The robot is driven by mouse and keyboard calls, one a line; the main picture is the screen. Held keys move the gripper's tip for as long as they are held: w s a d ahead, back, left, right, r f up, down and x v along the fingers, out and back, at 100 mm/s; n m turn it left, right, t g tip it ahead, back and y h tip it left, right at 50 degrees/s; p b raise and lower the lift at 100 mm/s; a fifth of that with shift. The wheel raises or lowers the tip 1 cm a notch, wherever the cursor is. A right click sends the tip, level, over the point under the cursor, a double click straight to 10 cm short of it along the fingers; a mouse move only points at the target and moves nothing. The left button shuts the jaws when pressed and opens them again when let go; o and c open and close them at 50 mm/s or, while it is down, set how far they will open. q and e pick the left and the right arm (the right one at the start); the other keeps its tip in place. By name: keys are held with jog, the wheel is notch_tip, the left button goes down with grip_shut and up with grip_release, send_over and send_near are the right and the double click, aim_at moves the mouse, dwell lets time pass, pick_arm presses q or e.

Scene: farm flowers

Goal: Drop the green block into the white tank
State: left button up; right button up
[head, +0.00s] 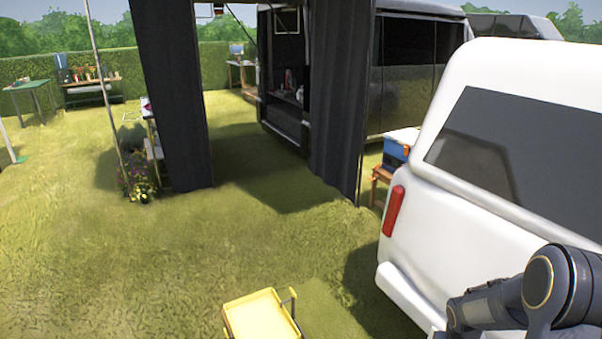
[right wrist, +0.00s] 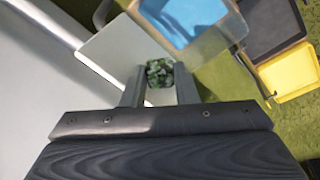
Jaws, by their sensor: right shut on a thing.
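The green block (right wrist: 160,73) is small, dark and mottled, and sits between the fingertips of my right gripper (right wrist: 159,82) in the right wrist view. That gripper is shut on it. A pale, clear-walled tank with a blue inside (right wrist: 190,15) shows at the top of the right wrist view, just beyond the block and cut off by the frame edge. The block appears apart from the blue area; its height over the tank is hard to tell. In the head view only my right arm shows, at the lower right. My left gripper is in neither view.
A yellow tray (head: 260,316) is at the bottom of the head view and also shows in the right wrist view (right wrist: 290,76), beside a dark tray (right wrist: 276,28). A white vehicle (head: 440,220) fills the right side. Open grass (head: 200,240) lies at left.

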notch_tip(320, 180, down, 4)
jog(key=shift+f+b, duration=0.25)
jog(key=shift+b, duration=1)
